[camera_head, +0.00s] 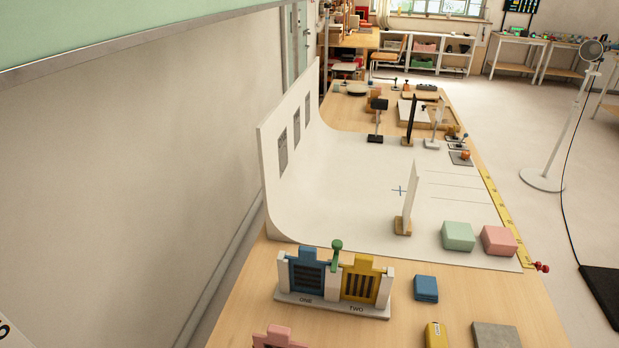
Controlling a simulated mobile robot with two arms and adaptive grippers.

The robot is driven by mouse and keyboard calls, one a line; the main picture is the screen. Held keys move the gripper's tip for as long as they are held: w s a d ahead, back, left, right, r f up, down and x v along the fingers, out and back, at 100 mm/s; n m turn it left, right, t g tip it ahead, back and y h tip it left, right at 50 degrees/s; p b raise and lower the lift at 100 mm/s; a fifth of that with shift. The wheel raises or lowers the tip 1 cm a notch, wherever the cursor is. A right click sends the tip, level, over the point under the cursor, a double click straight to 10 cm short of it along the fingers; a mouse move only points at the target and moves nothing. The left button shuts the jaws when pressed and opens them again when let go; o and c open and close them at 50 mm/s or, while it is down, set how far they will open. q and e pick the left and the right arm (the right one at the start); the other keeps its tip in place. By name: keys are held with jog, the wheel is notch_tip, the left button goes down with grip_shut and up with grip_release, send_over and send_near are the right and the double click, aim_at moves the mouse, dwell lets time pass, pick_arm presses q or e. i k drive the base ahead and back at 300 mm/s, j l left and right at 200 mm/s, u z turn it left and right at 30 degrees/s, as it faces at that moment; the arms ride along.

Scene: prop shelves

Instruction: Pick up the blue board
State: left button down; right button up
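A blue board (309,254) with a dark slatted panel stands upright in the left slot of a white holder (340,307), above the label ONE. A similar yellow board (378,290) stands in the right slot, above the label TWO. A green-topped peg (337,245) rises between the two boards. Neither my left nor my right gripper shows in the head view.
A small blue block (426,289) lies right of the holder. A yellow block (436,335), a grey slab (496,335) and a pink piece (277,338) are nearer. Behind is a white curved backdrop (345,190) with green (458,236) and pink (498,241) blocks.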

aim_at(307, 275)
jog(key=i+z, duration=0.25)
jog(key=z, duration=0.2)
jog(key=i+j+z, duration=0.2)
jog(key=z, duration=0.2)
